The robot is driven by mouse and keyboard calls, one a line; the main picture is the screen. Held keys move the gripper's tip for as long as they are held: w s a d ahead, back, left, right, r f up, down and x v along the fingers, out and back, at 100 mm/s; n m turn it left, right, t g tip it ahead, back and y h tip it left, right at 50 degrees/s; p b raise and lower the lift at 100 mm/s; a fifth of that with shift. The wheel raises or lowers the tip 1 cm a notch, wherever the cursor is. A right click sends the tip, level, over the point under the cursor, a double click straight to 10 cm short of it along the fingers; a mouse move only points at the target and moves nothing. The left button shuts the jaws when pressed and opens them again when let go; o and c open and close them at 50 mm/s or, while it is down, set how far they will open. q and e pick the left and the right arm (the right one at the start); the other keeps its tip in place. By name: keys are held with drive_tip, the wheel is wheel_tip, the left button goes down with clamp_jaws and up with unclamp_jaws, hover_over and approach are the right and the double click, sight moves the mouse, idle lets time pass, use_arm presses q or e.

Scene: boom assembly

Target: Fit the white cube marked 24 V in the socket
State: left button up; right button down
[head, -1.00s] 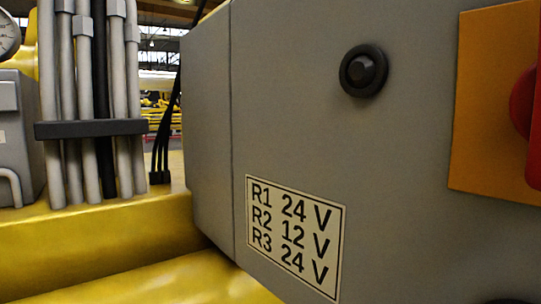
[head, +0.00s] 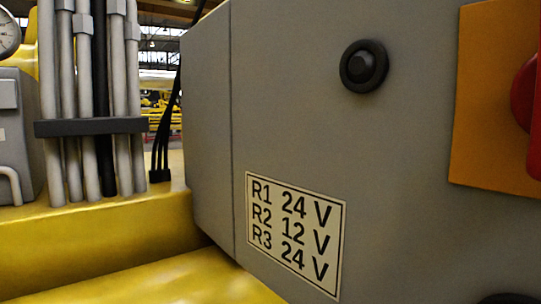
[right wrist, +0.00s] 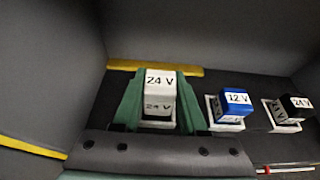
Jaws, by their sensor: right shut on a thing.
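In the right wrist view the white cube (right wrist: 159,90) carries 24 V on its top and on its front face. It stands between the two green fingers of my right gripper (right wrist: 160,80), which is shut on it. A white socket rim (right wrist: 158,124) shows at the foot of the cube, at the left of a row. I cannot tell whether the cube is fully seated in it or just above it. In the head view neither gripper shows, nor the cube. My left gripper is in no view.
To the right a blue cube marked 12 V (right wrist: 236,102) and a black cube marked 24 V (right wrist: 294,106) sit in white sockets. Dark walls enclose the row. In the head view a grey cabinet (head: 300,120) bears a label (head: 293,234) reading R1 24 V, R2 12 V, R3 24 V.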

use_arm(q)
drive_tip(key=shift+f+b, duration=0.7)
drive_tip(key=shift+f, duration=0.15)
use_arm(e)
drive_tip(key=shift+f, duration=0.9)
drive_tip(key=shift+c, duration=1.8)
unclamp_jaws()
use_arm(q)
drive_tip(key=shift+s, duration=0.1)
use_arm(e)
drive_tip(key=shift+s+d+r, duration=0.2)
drive_tip(key=shift+s+d, duration=0.05)
drive_tip(key=shift+s, duration=0.05)
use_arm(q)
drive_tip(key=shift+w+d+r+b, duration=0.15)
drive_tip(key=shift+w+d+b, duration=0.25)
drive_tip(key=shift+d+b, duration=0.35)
use_arm(e)
drive_tip(key=v, duration=1.1)
drive_tip(key=shift+s+d, duration=0.15)
drive_tip(key=shift+s, duration=0.15)
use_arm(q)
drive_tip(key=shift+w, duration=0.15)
use_arm(e)
drive_tip(key=shift+r, duration=0.1)
